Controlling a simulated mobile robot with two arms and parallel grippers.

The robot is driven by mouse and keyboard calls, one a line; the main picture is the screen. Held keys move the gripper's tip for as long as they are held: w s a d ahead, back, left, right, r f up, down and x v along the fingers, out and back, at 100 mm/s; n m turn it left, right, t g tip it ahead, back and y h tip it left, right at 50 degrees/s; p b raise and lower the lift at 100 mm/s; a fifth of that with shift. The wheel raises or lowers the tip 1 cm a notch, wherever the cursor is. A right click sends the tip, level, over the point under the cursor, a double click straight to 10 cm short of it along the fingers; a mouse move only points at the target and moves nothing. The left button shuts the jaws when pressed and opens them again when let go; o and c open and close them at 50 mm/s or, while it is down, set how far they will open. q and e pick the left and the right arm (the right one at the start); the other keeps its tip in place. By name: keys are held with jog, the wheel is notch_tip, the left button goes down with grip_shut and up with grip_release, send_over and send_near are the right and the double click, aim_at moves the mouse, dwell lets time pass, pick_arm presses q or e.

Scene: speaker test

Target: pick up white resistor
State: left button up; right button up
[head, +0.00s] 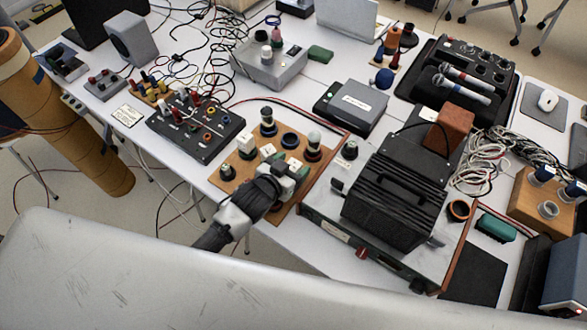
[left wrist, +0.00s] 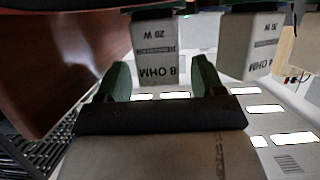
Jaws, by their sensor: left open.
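A white block resistor marked 8 OHM 20 W (left wrist: 157,60) shows in the left wrist view, its end between the two green fingers of my left gripper (left wrist: 160,78). The fingers are open, with a gap visible on each side of it. A second white resistor marked 4 OHM 20 W (left wrist: 258,50) stands to its right, outside the fingers. In the head view my left gripper (head: 290,178) is over the front of a wooden component board (head: 222,182) and hides part of it. My right gripper is not in view.
On the board stand knobs and black-and-white posts (head: 314,146) close to the gripper. A black finned unit (head: 395,200) is to the right. A black panel with coloured sockets (head: 195,125) is to the left. A grey box (head: 357,102) is behind.

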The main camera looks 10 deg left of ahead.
pick_arm(q)
jog(key=c, duration=1)
jog(key=shift+c, duration=0.2)
